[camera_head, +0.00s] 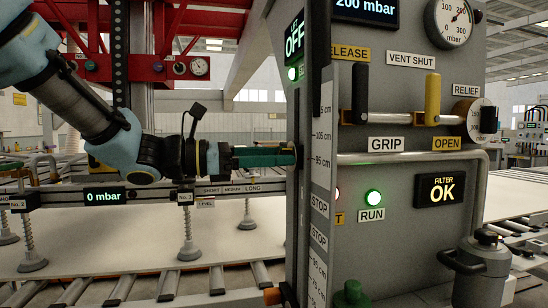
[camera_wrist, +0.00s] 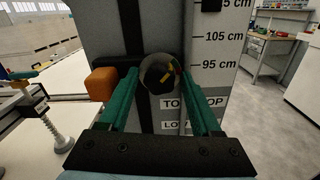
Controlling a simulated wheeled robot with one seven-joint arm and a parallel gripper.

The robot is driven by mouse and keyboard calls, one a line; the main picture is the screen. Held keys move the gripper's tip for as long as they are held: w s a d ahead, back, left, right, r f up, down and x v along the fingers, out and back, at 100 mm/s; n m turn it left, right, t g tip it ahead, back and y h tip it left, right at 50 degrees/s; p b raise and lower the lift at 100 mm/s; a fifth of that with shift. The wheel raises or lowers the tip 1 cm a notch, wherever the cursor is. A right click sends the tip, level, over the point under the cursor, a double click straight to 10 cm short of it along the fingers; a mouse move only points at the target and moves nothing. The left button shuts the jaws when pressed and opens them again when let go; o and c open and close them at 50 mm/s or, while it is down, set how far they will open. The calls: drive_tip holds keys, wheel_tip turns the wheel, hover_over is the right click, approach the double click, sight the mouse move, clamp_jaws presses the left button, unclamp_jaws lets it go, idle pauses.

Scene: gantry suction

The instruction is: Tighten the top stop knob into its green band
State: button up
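The top stop knob (camera_wrist: 160,74) is a round dark knob at the centre of the wrist view, facing me. Small yellow, red and green marks show on its face; I cannot tell where a pointer stands against the green band. A partly hidden label reading "TO" sits below it. My gripper (camera_wrist: 160,78) has its two green fingers at the knob's left and right sides, filling the gap and seeming to touch it. In the head view my gripper (camera_head: 296,156) reaches the left edge of the grey cabinet (camera_head: 440,150), and the knob is hidden by the fingers.
An orange block (camera_wrist: 103,85) sits left of the knob. A height scale (camera_wrist: 218,55) runs up the right, with 95 cm near the knob's level.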

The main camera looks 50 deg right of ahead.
drive_tip(key=shift+o, duration=0.8)
drive_tip(key=b+v, duration=0.2)
drive_tip(key=v, duration=0.9)
drive_tip(key=shift+r, duration=0.15)
drive_tip(key=p+x, duration=0.9)
drive_tip(key=p, duration=0.3)
drive_tip(key=shift+s+d+f+p, duration=0.2)
drive_tip(key=shift+d+f+p, duration=0.05)
drive_tip(key=shift+p, duration=0.05)
